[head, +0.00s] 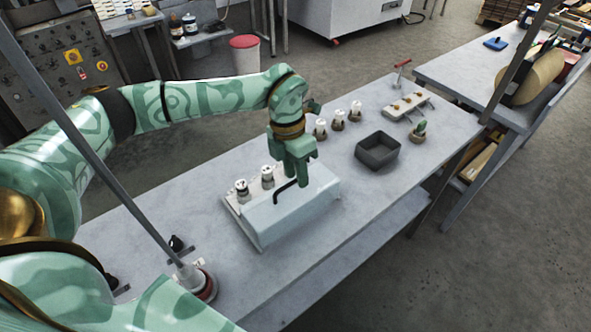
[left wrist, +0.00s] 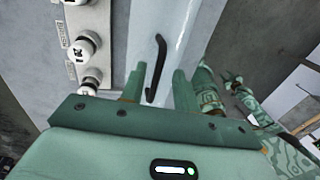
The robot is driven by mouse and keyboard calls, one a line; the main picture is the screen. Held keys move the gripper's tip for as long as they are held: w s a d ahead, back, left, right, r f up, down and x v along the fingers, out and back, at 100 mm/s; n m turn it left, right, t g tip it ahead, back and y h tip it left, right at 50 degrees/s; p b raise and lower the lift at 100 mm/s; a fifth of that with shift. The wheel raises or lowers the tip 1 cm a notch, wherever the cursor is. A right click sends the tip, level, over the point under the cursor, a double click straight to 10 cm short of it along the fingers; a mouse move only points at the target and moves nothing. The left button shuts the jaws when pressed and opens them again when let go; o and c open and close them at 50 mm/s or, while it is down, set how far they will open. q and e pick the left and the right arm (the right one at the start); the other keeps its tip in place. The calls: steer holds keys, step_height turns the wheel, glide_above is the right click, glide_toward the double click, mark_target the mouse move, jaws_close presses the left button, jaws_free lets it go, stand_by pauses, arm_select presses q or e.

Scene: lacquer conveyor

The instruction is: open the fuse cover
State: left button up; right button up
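The fuse cover (head: 300,211) is a pale bluish box-like lid. It lies down over the front part of the fuse panel (head: 232,208) on the bench. A bent black handle (head: 284,190) stands on its top. My left gripper (head: 298,180) points down just over the handle. In the left wrist view its two fingers (left wrist: 159,88) are apart, one on each side of the handle's near end (left wrist: 157,66); whether they touch it I cannot tell. The cover (left wrist: 182,25) fills the middle there. Green parts at the right, perhaps my right gripper (left wrist: 236,85), are too small to read.
White-capped fuses (head: 267,176) stand on the panel behind the cover. More white-topped pieces (head: 338,119), an empty dark tray (head: 377,150), a small cactus (head: 419,130) and a pale rack (head: 407,103) are farther along the bench. A lamp-like grey pole rises at the left.

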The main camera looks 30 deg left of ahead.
arm_select(q)
step_height(320, 180, up, 16)
steer(key=w+a+p, duration=0.1)
steer(key=a+p, duration=0.1)
steer(key=a, duration=0.1)
steer(key=shift+w, duration=0.1)
stand_by(0.4)
